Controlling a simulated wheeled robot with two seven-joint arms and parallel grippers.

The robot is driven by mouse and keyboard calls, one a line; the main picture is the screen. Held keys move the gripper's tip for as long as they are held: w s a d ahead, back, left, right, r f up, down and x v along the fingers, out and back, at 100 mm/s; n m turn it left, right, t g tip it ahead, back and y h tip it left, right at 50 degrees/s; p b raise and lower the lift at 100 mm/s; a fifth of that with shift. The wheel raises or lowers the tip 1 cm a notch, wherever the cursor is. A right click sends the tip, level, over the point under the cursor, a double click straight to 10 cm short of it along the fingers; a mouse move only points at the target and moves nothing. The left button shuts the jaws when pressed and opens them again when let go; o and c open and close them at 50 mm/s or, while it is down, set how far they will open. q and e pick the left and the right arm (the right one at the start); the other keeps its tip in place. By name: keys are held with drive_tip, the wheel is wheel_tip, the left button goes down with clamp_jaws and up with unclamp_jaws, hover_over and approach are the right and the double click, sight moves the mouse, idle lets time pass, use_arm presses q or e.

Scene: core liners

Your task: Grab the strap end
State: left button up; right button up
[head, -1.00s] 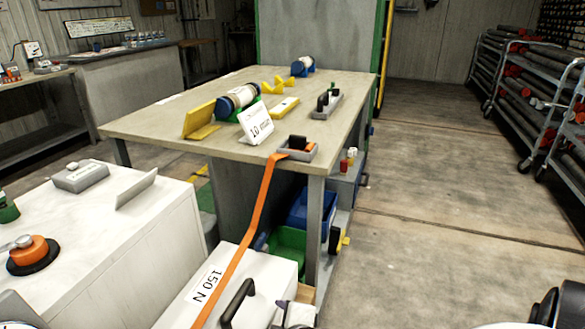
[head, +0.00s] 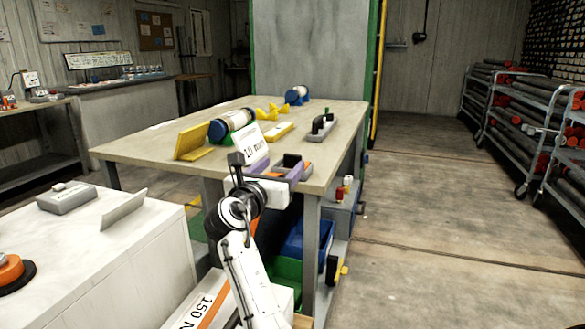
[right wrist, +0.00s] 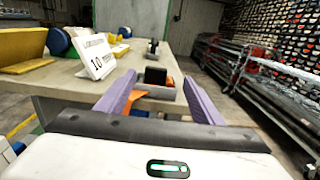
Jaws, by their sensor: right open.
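The grey holder (right wrist: 160,92) sits at the near edge of the workbench, with a black block (right wrist: 155,76) and an orange piece (right wrist: 170,81) in it. The orange strap (right wrist: 133,97) hangs over the bench edge just left of the holder. My right gripper (head: 279,170) is open at the bench edge. In the right wrist view its purple fingers (right wrist: 158,84) flank the holder and strap, with nothing visibly gripped. My left gripper is not in view.
A white sign (head: 251,145) stands left of the holder on the workbench (head: 200,133). A yellow stand (head: 194,142) and a cylinder in a cradle (head: 232,122) are farther back. A white cabinet (head: 130,255) stands at left.

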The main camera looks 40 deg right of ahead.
sight(292, 155)
drive_tip(key=shift+w+f+b+x, duration=0.1)
drive_tip(key=shift+b+x, duration=0.3)
drive_tip(key=shift+x, duration=1.1)
drive_tip(key=shift+w+f+b+x, duration=0.15)
drive_tip(key=shift+b+x, duration=0.25)
drive_tip(key=shift+x, duration=1.05)
drive_tip(key=shift+w+f+b+x, duration=0.1)
drive_tip(key=shift+b+x, duration=0.3)
drive_tip(key=shift+x, duration=1.1)
drive_tip(key=shift+s+a, duration=0.1)
drive_tip(key=shift+a, duration=0.1)
drive_tip(key=c, duration=1.2)
